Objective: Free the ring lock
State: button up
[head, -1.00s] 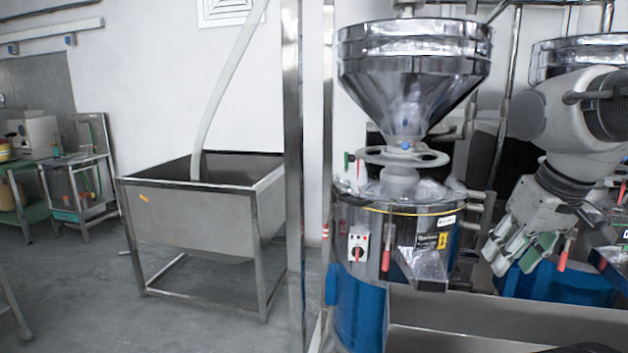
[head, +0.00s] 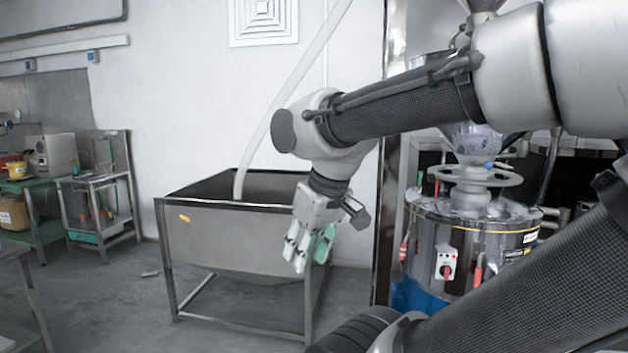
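The bean grinder (head: 500,250) stands at the right in the head view, a shiny drum with a blue lower part. A pale ring-shaped handwheel (head: 468,176) sits on its neck below the hopper. A yellow band runs round the drum's upper edge. Red-handled levers hang on its side, one at the front (head: 478,271) and one at the left (head: 403,247). I cannot tell which part is the ring lock. My gripper (head: 308,258) is open and empty, pointing down, left of the grinder and apart from it. My arm covers much of the hopper and the drum's lower right.
A steel bin (head: 235,240) on legs stands behind and left of my gripper. A pale pipe (head: 290,90) runs down into it. A steel post (head: 388,220) stands between bin and grinder. Side tables (head: 100,180) are at the far left. The floor at left is mostly clear.

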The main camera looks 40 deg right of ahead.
aim_at(418, 187)
jog(key=i+j+u, duration=0.25)
jog(key=i, duration=0.2)
jog(key=i+j+u, duration=0.1)
jog(key=i+u, duration=0.15)
jog(key=i, duration=0.2)
jog(key=i+z, duration=0.35)
jog(key=i+j+z, duration=0.15)
jog(key=i+z, duration=0.4)
jog(key=z, duration=0.3)
jog(key=i+z, duration=0.15)
jog(key=z, duration=0.25)
jog(key=i+j+z, duration=0.1)
jog(key=z, duration=0.35)
jog(key=i+j+z, duration=0.15)
jog(key=z, duration=0.25)
jog(key=i+j+z, duration=0.15)
jog(key=z, duration=0.25)
jog(key=i+j+z, duration=0.2)
jog(key=z, duration=0.15)
jog(key=i+j+z, duration=0.2)
jog(key=z, duration=0.2)
jog(key=i+j+z, duration=0.1)
jog(key=j+z, duration=0.55)
jog(key=j, duration=0.45)
jog(key=i+l, duration=0.15)
jog(key=l, duration=0.1)
